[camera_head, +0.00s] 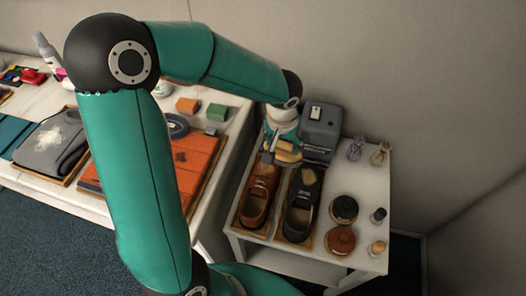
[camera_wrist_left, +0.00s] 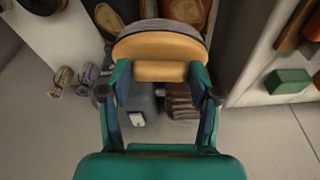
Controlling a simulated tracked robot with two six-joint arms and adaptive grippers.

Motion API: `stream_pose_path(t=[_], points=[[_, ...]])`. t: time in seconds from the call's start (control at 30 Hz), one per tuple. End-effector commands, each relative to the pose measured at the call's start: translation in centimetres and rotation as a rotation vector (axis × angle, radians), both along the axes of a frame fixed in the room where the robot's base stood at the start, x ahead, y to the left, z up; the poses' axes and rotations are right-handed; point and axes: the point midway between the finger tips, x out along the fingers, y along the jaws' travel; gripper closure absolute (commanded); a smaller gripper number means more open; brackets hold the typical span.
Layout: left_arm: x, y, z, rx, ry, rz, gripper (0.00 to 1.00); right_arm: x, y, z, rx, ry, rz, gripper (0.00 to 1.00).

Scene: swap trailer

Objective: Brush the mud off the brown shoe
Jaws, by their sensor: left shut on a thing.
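My left gripper (camera_head: 283,143) is shut on a brush (camera_head: 287,154) with a pale wooden back, above the far end of the small white table. In the left wrist view the brush (camera_wrist_left: 160,48) sits between my gripper's fingers (camera_wrist_left: 160,72), with grey bristles along its far edge. The brown shoe (camera_head: 255,205) lies on the table just in front of the brush, left of a dark shoe (camera_head: 299,217). The brush overlaps the shoe's far end in view; I cannot tell whether they touch. Mud is too small to make out. My right gripper is not in view.
A dark grey box (camera_head: 321,125) stands close behind the brush. Round tins (camera_head: 341,241), small bottles and tied bundles (camera_head: 380,153) sit on the table's right side. A longer table at left holds folded cloths (camera_head: 50,142) and coloured blocks (camera_head: 187,105). A wall rises behind.

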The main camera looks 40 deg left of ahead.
Motion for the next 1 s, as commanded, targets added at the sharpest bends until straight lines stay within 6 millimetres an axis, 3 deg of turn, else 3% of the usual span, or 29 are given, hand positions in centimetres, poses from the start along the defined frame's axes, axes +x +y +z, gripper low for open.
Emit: stream_pose_path(t=[0.03,0.23,0.37,1.0], points=[[-1.2,1.2,-0.5,-0.006,0.002,0.048,0.66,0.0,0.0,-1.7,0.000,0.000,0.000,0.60],[-4.0,2.9,0.2,-0.033,0.029,0.139,0.66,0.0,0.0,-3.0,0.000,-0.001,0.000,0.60],[-4.3,2.9,-0.1,-0.037,0.031,0.146,0.66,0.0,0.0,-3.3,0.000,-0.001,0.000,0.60],[-4.7,2.6,-5.3,-0.036,0.030,0.144,0.66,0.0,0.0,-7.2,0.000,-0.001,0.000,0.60]])
